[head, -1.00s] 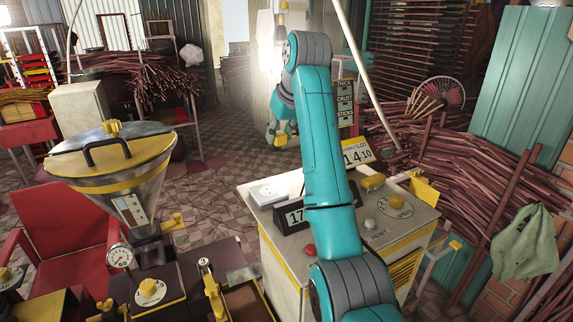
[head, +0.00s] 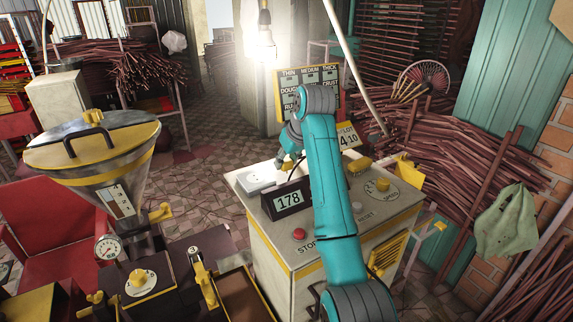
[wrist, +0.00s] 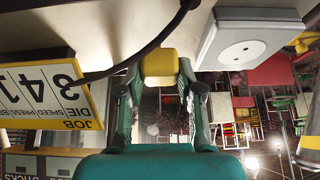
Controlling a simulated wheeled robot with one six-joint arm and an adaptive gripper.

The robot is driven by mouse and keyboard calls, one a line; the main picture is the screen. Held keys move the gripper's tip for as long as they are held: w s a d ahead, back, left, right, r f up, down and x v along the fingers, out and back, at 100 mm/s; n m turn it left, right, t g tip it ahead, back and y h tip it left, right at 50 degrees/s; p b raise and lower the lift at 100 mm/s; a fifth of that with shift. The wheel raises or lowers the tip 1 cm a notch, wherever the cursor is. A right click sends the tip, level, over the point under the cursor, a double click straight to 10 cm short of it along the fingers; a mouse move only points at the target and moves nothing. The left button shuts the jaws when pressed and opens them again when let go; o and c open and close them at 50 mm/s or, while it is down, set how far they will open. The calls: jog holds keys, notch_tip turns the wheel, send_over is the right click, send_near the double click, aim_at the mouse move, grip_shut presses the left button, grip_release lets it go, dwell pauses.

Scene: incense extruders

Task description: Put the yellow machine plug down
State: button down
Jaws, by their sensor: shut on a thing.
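The yellow plug (wrist: 158,66) sits between the fingers of my gripper (wrist: 160,88) in the wrist view, and the gripper is shut on it. A black cable (wrist: 142,52) shows beside the plug. In the head view, my gripper (head: 289,158) is over the back of the cream machine (head: 330,231), and the plug (head: 286,167) shows only as a small yellow patch. Whether it touches the machine top, I cannot tell. A white socket box (head: 258,178) with two holes is to the left of the plug; it also shows in the wrist view (wrist: 240,50).
The machine top holds a 178 display (head: 289,201), a red stop button (head: 299,234), a speed knob (head: 382,184) and a yellow-edged card (head: 348,136). A metal hopper (head: 95,150) stands to the left. Incense stick bundles (head: 460,155) lean at the right.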

jog(key=shift+f, duration=0.7)
jog(key=shift+f, duration=0.1)
jog(key=shift+f, duration=0.3)
jog(key=shift+f, duration=0.25)
jog(key=c, duration=0.7)
grip_release()
jog(key=shift+c, duration=0.2)
jog(key=shift+r, duration=0.15)
